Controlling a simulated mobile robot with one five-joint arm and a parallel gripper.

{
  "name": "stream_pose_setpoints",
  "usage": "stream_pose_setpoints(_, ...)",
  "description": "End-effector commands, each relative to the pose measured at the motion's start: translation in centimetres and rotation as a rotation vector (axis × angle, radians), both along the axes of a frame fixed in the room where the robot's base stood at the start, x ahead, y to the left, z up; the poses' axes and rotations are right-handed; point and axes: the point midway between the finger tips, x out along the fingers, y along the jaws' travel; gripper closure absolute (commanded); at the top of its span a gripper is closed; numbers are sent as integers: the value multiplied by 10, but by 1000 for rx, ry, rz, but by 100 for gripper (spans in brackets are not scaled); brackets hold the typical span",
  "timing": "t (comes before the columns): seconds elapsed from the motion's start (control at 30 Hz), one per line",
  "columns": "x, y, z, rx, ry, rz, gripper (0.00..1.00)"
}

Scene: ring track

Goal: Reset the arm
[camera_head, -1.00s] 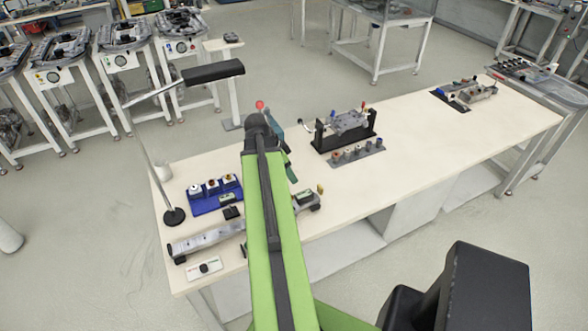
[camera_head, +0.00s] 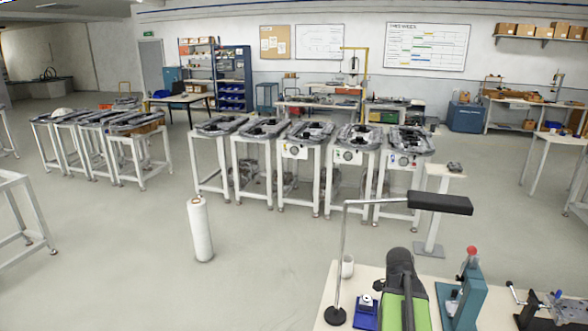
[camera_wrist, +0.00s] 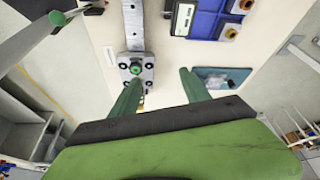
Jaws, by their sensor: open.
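My gripper (camera_wrist: 160,88) is open and empty in the wrist view, its two green fingers spread apart above a pale bench top. A grey metal rail with a bolted block and green knob (camera_wrist: 136,68) lies beyond the left finger. A teal part (camera_wrist: 221,78) lies by the right finger. In the head view, my green and black arm (camera_head: 404,290) rises from the bottom edge over the bench (camera_head: 352,300). My gripper is hidden there.
A lamp with a black head (camera_head: 440,203) stands close by my arm, with a white cup (camera_head: 347,266) and a teal press (camera_head: 466,290) near it. A blue tray (camera_wrist: 210,22) is at the wrist view's top. A white roll (camera_head: 200,230) stands on open floor.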

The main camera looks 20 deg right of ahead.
Motion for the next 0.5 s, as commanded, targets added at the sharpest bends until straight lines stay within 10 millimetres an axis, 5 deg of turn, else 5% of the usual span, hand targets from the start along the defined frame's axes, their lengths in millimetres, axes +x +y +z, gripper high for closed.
stream_pose_setpoints(0.1,62,89,-19,38,-5,196,45)
stream_pose_setpoints(0.2,98,167,-30,89,16,413,45)
stream_pose_setpoints(0.33,122,264,-43,161,62,731,45)
stream_pose_setpoints(0.5,124,375,-56,266,147,1218,45)
